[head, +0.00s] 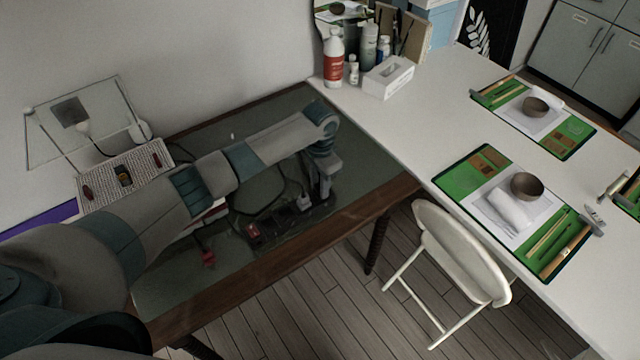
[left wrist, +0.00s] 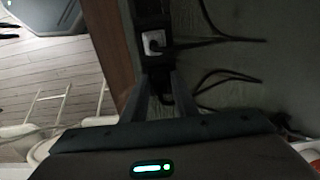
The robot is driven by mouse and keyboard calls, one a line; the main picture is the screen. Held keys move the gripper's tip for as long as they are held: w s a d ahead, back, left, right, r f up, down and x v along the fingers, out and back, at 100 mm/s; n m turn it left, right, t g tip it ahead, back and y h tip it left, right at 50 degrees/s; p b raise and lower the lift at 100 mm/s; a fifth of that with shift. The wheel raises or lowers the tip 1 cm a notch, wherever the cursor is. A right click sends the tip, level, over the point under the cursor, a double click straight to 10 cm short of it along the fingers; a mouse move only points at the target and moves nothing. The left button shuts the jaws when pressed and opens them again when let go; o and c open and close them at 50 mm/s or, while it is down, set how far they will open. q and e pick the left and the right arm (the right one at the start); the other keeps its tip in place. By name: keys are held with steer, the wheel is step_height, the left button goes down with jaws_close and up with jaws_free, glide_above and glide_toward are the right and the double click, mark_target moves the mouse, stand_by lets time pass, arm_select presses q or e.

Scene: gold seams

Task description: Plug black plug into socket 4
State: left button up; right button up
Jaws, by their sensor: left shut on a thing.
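My left gripper (head: 322,198) points down over the right end of a black power strip (head: 283,224) on the dark desk mat. It is shut on the black plug (left wrist: 165,98), which shows dark between the fingers in the left wrist view; the arm mostly hides it in the head view. A white plug (head: 303,202) sits in the strip beside the gripper; it also shows in the left wrist view (left wrist: 153,42). Socket numbers are not readable, and I cannot tell whether the black plug touches the strip. My right gripper is not in view.
A red plug (head: 208,258) lies left of the strip, and black cables (left wrist: 225,78) run across the mat. The desk's wooden edge (head: 345,222) is close in front. A white table (head: 430,120) with green mats and a folding chair (head: 455,250) stand to the right.

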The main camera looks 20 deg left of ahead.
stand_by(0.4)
arm_select(q)
steer(key=shift+p, duration=0.45)
steer(key=shift+f, duration=0.1)
stand_by(0.5)
steer(key=shift+f, duration=0.45)
steer(key=o, duration=1.1)
steer(key=shift+c, duration=0.2)
steer(key=shift+r, duration=0.1)
step_height(320, 180, up, 17)
steer(key=b, duration=0.4)
